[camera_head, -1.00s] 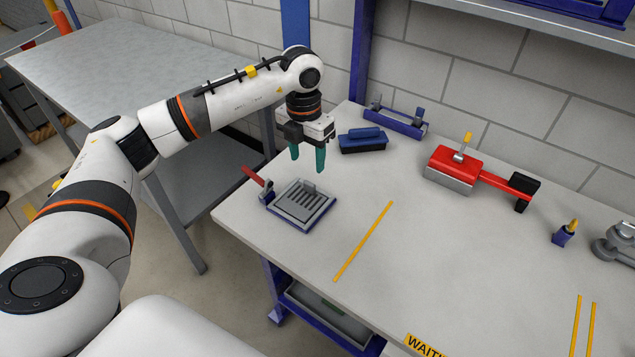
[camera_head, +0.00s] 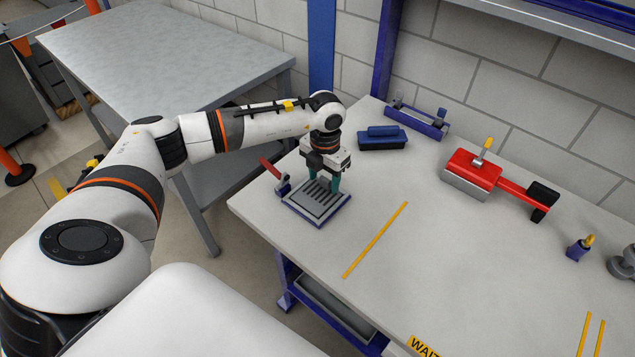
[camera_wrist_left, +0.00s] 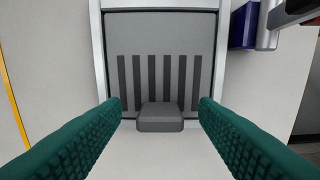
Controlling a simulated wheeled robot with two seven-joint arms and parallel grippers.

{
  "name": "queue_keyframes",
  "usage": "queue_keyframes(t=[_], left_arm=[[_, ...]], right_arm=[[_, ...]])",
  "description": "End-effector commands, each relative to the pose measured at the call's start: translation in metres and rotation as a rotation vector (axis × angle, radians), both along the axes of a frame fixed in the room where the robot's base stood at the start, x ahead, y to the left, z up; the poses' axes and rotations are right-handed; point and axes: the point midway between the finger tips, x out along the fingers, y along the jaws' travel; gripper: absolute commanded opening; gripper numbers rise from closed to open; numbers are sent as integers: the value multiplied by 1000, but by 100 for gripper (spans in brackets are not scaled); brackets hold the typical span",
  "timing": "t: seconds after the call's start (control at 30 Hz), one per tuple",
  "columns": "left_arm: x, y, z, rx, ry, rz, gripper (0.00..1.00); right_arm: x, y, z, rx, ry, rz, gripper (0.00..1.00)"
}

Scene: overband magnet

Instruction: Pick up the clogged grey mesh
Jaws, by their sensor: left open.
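The grey mesh (camera_head: 314,206) is a flat plate with several dark slots. It lies in a blue-edged holder (camera_head: 334,216) at the left end of the bench. The mesh also shows in the left wrist view (camera_wrist_left: 165,32), with a raised dark grey tab (camera_wrist_left: 160,118) at its near edge. My right gripper is not in view.
A lever clamp with a red handle (camera_head: 271,168) stands at the holder's left corner. A blue block (camera_head: 383,139) and a blue rack (camera_head: 417,121) lie behind. A red tool (camera_head: 473,168) is further right. The bench around the yellow line (camera_head: 375,240) is clear.

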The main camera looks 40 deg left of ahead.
Motion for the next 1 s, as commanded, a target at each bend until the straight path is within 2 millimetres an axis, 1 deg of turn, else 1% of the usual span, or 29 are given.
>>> queue_keyframes(t=[0.1,0.33,0.63,0.87,0.97,1.0], left_arm=[[0,0,-10,0,0,0,55],[0,0,-11,0,0,-1,55],[0,0,-11,0,0,0,6],[0,0,-10,0,-1,0,6],[1,0,-2,0,-3,0,6],[1,0,3,0,-4,0,6]], right_arm=[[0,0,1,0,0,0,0],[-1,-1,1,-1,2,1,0],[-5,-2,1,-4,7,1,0],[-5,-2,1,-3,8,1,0],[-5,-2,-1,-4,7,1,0],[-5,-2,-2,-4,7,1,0]])
